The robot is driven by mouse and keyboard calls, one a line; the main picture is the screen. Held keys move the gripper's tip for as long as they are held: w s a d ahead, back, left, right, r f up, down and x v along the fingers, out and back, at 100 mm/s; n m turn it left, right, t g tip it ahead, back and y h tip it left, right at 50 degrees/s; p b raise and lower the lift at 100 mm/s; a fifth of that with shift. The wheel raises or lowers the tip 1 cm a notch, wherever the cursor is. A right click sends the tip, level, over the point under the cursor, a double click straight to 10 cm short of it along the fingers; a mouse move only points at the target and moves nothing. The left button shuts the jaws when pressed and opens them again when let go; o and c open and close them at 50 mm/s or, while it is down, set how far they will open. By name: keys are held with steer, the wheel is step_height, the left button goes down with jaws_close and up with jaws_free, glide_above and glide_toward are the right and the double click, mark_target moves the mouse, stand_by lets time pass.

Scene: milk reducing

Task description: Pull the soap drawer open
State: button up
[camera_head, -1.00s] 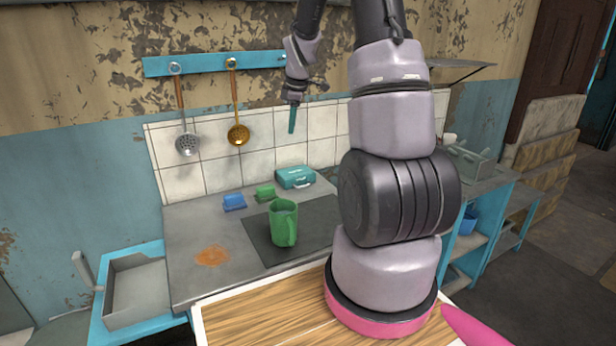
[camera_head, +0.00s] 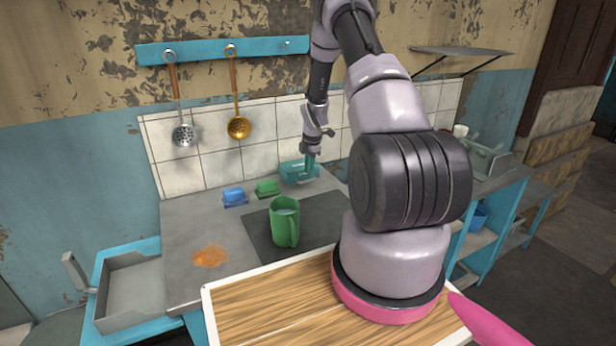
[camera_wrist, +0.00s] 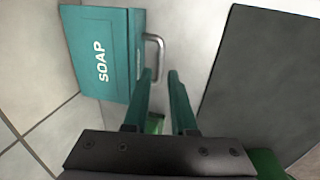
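The soap box (camera_wrist: 95,50) is teal with white "SOAP" lettering and fills the upper left of the wrist view. A metal handle (camera_wrist: 158,46) sticks out from its right face, and I see no clear gap showing an open drawer. In the head view the soap box (camera_head: 292,171) stands at the back of the counter by the tiles. My gripper (camera_wrist: 160,73) is open, its two teal fingers apart with the tips at the handle's near end. I cannot tell whether the handle lies between them. In the head view my gripper (camera_head: 309,172) overlaps the box.
A green sponge (camera_head: 267,187) and a blue sponge (camera_head: 235,196) lie left of the box. A green mug (camera_head: 284,222) stands on the dark mat (camera_head: 325,216) in front. A tiled wall (camera_head: 250,157) stands close behind.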

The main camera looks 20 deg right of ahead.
mark_target(308, 182)
steer(key=shift+w+f, duration=0.15)
steer(key=shift+f, duration=0.65)
steer(key=shift+w+f, duration=0.15)
steer(key=shift+f, duration=0.65)
jaws_close()
